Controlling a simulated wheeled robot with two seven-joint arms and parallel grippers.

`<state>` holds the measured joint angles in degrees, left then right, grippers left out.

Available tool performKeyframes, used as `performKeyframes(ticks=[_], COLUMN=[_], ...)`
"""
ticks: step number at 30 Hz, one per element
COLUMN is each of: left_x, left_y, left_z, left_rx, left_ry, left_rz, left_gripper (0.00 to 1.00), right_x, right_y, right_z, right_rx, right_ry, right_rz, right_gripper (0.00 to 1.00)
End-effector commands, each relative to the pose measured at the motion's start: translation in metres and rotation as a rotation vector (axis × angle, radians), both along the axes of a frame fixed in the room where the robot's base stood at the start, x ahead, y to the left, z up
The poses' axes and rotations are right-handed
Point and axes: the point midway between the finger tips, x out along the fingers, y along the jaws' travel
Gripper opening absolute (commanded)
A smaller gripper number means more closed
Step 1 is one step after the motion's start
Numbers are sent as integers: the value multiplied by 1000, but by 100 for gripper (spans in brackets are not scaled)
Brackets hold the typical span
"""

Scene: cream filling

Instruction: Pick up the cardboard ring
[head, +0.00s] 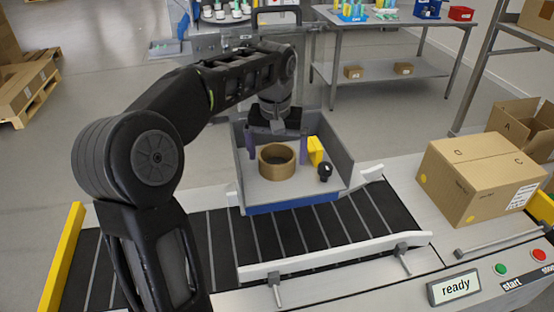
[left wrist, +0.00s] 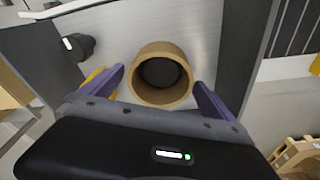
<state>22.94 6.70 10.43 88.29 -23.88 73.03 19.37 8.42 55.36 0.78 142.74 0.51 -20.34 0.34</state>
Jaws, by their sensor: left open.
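The cardboard ring (head: 277,161) is a short brown tube standing on end in a grey tray (head: 289,192) on the conveyor. It also shows in the left wrist view (left wrist: 148,92), with its dark hollow facing the camera. My left gripper (head: 277,150) is over the back of the tray, pointing down. Its two purple fingers (left wrist: 158,82) are open and spread to either side of the ring in the left wrist view. I cannot tell whether they reach down around it. The gripper is empty. My right gripper is not in view.
In the tray, right of the ring, are a yellow block (head: 315,151) and a small black knobbed item (head: 325,172). Tray walls stand close around. White guide rails (head: 335,256) edge the dark belt (head: 225,250). A closed cardboard box (head: 478,180) stands at right.

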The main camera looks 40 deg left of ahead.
Motion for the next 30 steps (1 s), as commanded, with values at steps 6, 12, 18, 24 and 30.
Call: performKeyframes(ticks=[6, 12, 18, 24, 30], left_x=[1, 1, 1, 1, 1], left_y=[1, 1, 1, 1, 1], left_z=[-9, -8, -8, -8, -8], left_rx=[0, 0, 0, 0, 0], left_ry=[0, 0, 0, 0, 0], left_rz=[0, 1, 1, 1, 1], left_gripper=[100, 100, 100, 90, 74], right_x=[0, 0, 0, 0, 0], right_y=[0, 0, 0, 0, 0], right_z=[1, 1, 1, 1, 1], right_rx=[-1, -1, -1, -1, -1], right_ry=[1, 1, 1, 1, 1], right_rz=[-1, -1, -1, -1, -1], right_gripper=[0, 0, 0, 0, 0])
